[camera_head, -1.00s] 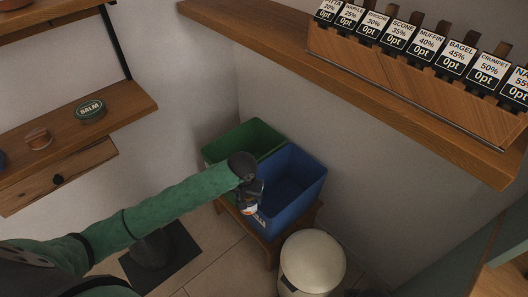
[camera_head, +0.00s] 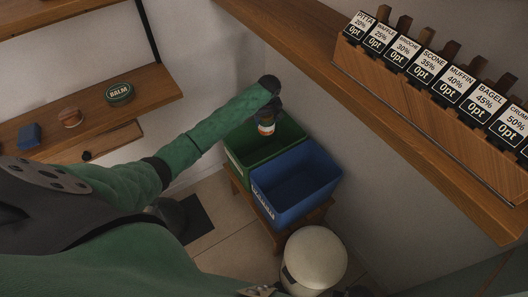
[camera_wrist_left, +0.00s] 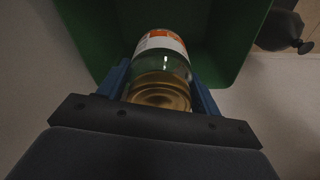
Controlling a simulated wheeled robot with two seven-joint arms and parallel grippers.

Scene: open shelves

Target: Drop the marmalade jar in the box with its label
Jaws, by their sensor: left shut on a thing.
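My left gripper (camera_head: 267,112) is shut on a small jar (camera_head: 266,128) with an orange and white label. In the head view the jar is over the back part of the green box (camera_head: 235,163). In the left wrist view the jar (camera_wrist_left: 160,82) sits between the blue fingers, with the green box (camera_wrist_left: 232,40) beyond it. The blue box (camera_head: 318,200) stands beside the green one, nearer to me. Both boxes have a pale label on the front side, too small to read. The blue box looks empty. My right gripper is not in view.
The boxes stand on a wooden stool (camera_head: 279,238). A white bin (camera_head: 314,258) is in front. A shelf at left holds a balm tin (camera_head: 120,93), a small wooden-coloured jar (camera_head: 71,117) and a blue item (camera_head: 29,136). A rack of price tags (camera_head: 425,70) lines the right shelf.

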